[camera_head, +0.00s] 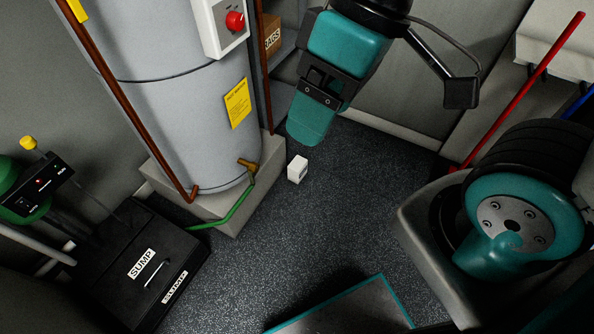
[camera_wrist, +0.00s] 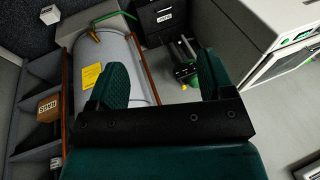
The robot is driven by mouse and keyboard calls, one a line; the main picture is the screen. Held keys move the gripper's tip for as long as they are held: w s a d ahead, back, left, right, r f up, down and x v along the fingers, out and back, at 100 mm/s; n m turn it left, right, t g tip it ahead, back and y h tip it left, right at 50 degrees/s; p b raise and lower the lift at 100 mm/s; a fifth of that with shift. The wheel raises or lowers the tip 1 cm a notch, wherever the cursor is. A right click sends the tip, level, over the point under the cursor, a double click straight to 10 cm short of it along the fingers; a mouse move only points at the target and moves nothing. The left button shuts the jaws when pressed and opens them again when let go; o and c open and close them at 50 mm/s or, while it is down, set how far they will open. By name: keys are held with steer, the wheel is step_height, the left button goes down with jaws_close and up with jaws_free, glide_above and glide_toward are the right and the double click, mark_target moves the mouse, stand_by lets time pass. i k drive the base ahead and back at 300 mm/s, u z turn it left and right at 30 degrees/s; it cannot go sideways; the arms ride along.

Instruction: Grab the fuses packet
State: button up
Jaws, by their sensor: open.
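A small white box (camera_head: 297,169), which looks like the fuses packet, stands on the dark speckled floor just right of the grey tank's plinth. Its print is too small to read. It also shows at the top left of the wrist view (camera_wrist: 50,14). My gripper (camera_head: 314,122) hangs above the floor, up and slightly right of the box in the head view, apart from it. In the wrist view its two teal fingers (camera_wrist: 162,82) are spread with nothing held between them.
The grey tank (camera_head: 180,95) on its plinth (camera_head: 232,222) stands left of the box, with a green hose (camera_head: 235,208) along it. A black sump box (camera_head: 135,262) is at lower left. A box marked rags (camera_wrist: 48,108) sits on a shelf. Floor right of the box is clear.

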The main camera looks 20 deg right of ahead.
mark_target(298, 169)
steer(key=k, duration=0.65)
steer(key=z, duration=0.5)
steer(key=i, duration=0.55)
steer(key=z, duration=0.55)
steer(key=i, duration=0.75)
steer(key=u, duration=0.4)
steer(key=i, duration=0.6)
steer(key=u, duration=0.95)
steer(key=i, duration=0.3)
steer(key=u, duration=0.25)
